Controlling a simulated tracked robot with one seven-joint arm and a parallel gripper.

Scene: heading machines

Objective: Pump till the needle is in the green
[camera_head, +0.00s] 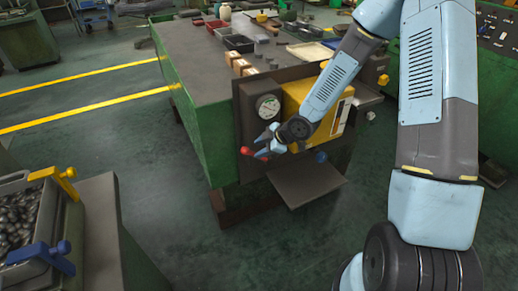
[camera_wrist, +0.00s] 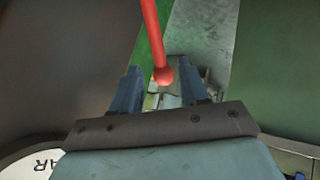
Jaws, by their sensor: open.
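In the head view, the red lever tip (camera_head: 246,151) sticks out left of my gripper (camera_head: 268,142), low on the dark panel (camera_head: 246,103). The round white gauge (camera_head: 267,106) is just above; its needle and green zone are too small to read. The wrist view shows only part of the gauge rim (camera_wrist: 46,163) with "BAR" upside down.
A yellow box (camera_head: 297,93) sits beside the gauge, partly behind my arm. A blue knob (camera_head: 321,157) and a grey plate (camera_head: 305,182) are lower. The green bench (camera_head: 200,130) carries trays. A bin of dark parts (camera_head: 18,215) stands front left. Floor between is clear.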

